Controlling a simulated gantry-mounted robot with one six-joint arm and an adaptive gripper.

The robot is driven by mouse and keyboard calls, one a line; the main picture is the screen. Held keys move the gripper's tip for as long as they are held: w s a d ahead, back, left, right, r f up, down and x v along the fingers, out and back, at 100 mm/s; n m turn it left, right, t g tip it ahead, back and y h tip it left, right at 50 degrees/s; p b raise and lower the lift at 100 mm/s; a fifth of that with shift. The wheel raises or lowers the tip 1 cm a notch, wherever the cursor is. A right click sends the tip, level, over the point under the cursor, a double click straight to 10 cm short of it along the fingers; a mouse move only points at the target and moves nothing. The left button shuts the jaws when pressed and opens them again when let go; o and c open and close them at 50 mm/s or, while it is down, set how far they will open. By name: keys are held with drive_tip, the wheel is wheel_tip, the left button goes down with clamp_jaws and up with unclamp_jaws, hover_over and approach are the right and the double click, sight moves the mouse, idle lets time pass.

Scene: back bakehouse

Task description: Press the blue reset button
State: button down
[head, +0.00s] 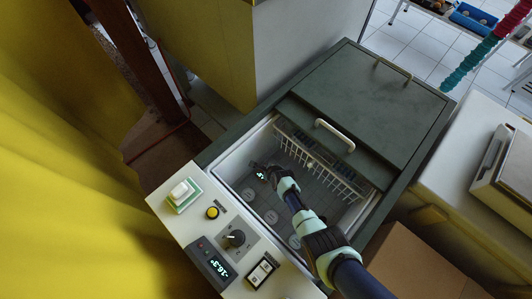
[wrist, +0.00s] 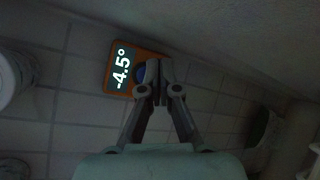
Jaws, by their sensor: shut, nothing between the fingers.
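The blue button (wrist: 141,74) shows in the wrist view as a small dark-blue patch, partly hidden behind a fingertip. It is on an orange device (wrist: 109,82) with a dark display reading -4.5°. The device lies on the tiled-looking floor of the open chest freezer; its lit display (head: 261,176) shows small in the head view. My gripper (wrist: 160,78) is shut and empty, its fingertips over the device's right part, overlapping the button's edge. I cannot tell whether they touch it. In the head view, my arm reaches down into the freezer and the fingertips are too small to make out.
The freezer's light inner wall (head: 228,160) surrounds my arm. A white wire basket (head: 318,160) hangs to the right, under a dark lid (head: 365,105). Several round pale objects lie on the freezer floor. A control panel (head: 190,222) with a yellow button, a dial and a -16.3° display runs along the left.

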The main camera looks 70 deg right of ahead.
drive_tip(key=shift+f+b, duration=0.35)
drive_tip(key=shift+f, duration=0.05)
drive_tip(key=shift+f+b, duration=0.45)
drive_tip(key=shift+f, duration=0.05)
idle(0.4)
idle(0.4)
drive_tip(key=shift+r+p, duration=0.85)
drive_tip(key=shift+r, duration=0.05)
wheel_tip(320, 180, up, 5)
drive_tip(key=p, duration=0.5)
idle(0.5)
